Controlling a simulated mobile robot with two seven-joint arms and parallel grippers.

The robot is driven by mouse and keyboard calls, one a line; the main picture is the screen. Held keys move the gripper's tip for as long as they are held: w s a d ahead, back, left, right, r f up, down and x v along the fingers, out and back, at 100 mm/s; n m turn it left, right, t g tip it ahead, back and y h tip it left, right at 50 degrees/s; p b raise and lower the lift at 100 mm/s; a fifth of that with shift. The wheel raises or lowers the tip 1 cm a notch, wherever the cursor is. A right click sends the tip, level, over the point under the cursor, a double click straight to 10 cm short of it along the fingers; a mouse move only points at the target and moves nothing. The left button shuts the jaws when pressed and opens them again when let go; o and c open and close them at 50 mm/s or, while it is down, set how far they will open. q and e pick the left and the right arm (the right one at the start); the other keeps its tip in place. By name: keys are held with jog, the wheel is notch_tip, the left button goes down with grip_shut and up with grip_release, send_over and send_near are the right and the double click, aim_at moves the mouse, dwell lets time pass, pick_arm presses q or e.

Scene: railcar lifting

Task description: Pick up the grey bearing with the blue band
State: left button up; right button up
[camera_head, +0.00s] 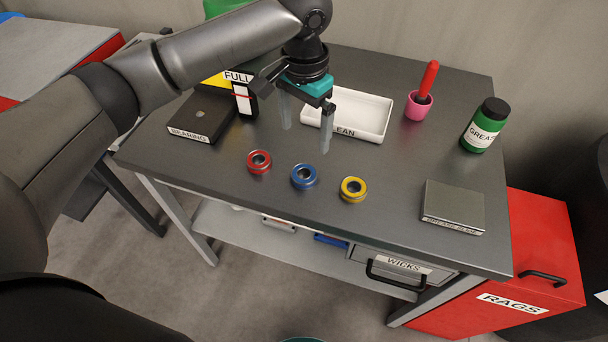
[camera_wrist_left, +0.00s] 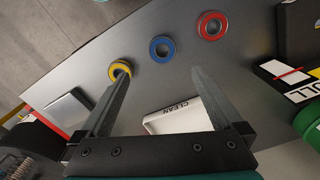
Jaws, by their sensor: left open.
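The grey bearing with the blue band (camera_head: 304,176) lies flat on the dark table between a red-banded bearing (camera_head: 259,162) and a yellow-banded bearing (camera_head: 353,189). In the left wrist view the blue-banded bearing (camera_wrist_left: 162,49) lies beyond the fingertips, roughly between their lines. The yellow-banded bearing (camera_wrist_left: 120,70) shows close by the left finger's tip in that view, and the red-banded one (camera_wrist_left: 212,25) is at upper right. My left gripper (camera_head: 306,138) is open and empty above the table, behind the bearings and in front of the white tray. My right gripper is not in view.
A white tray marked CLEAN (camera_head: 362,117) sits behind the gripper. A dark BEARING box (camera_head: 201,116) is at left. A pink cup (camera_head: 418,107) with a red-handled tool, a green GREASE bottle (camera_head: 486,126) and a flat metal-topped block (camera_head: 454,206) stand at right.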

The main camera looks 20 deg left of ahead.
pick_arm(q)
jog(key=b, duration=0.1)
send_over(304, 173)
jog(key=f, duration=0.8)
jog(key=shift+s+d, duration=0.1)
jog(key=shift+s, duration=0.15)
jog(key=f+b, duration=0.1)
jog(key=f, duration=0.4)
jog(key=shift+w, duration=0.2)
grip_shut()
